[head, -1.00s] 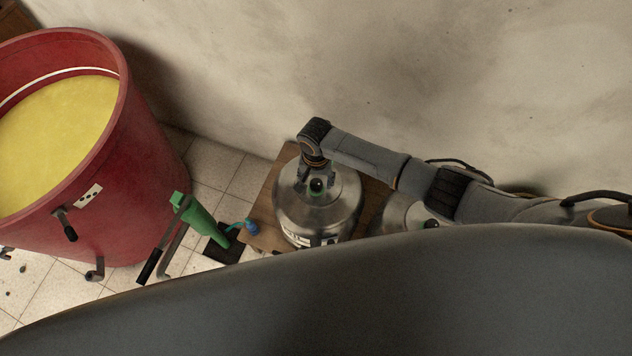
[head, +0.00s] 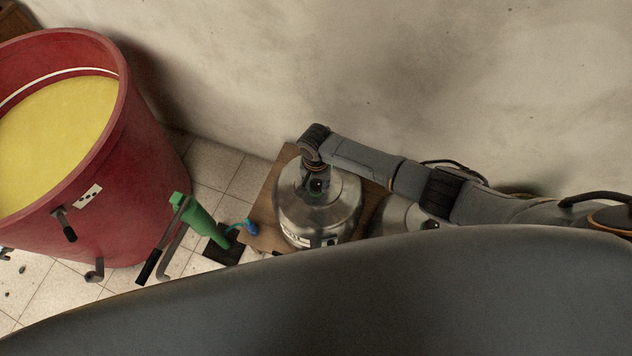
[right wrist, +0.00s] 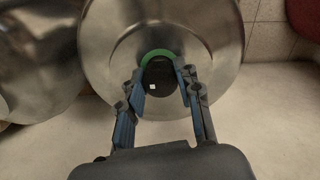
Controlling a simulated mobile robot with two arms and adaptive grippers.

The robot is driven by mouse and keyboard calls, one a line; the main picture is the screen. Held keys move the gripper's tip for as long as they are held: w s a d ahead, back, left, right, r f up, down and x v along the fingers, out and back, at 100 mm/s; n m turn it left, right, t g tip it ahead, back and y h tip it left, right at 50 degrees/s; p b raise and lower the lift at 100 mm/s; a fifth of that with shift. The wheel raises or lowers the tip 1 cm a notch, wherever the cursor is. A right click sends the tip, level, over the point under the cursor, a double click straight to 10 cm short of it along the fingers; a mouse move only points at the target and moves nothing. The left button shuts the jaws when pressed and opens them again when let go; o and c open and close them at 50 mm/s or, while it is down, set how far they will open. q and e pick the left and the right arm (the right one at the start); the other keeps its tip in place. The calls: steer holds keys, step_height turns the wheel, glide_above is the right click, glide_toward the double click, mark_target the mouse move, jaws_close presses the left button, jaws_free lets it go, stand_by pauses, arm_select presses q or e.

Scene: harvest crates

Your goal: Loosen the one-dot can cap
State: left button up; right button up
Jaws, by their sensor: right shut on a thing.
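A steel can (head: 325,212) stands on a wooden board in the head view; it also fills the upper middle of the right wrist view (right wrist: 215,35). On its top is a dark cap (right wrist: 158,80) with one white dot and a green ring (right wrist: 159,53) at its far side. My right gripper (head: 317,186) is over the can top, its arm coming in from the right. In the right wrist view its two fingers (right wrist: 160,84) are on either side of the cap, shut on it. The left gripper is not in view.
A second steel can (head: 400,217) stands close on the right, partly hidden by my arm. A red vat (head: 140,165) of yellow liquid is at the left. A green hand pump (head: 200,216) stands between vat and wooden board (head: 262,212). The wall is close behind.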

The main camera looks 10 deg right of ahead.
steer(key=shift+n, duration=0.3)
steer(key=n+p, duration=0.1)
steer(key=n, duration=0.2)
steer(key=shift+n, duration=0.3)
steer(key=n, duration=0.5)
steer(key=shift+s+n, duration=0.1)
steer(key=shift+n, duration=0.2)
steer(key=n, duration=0.4)
steer(key=shift+d+f, duration=0.1)
steer(key=shift+n, duration=2.4)
steer(key=shift+s, duration=0.1)
steer(key=o, duration=0.9)
steer(key=shift+f, duration=0.1)
steer(key=shift+o, duration=1.4)
steer(key=shift+w, duration=0.2)
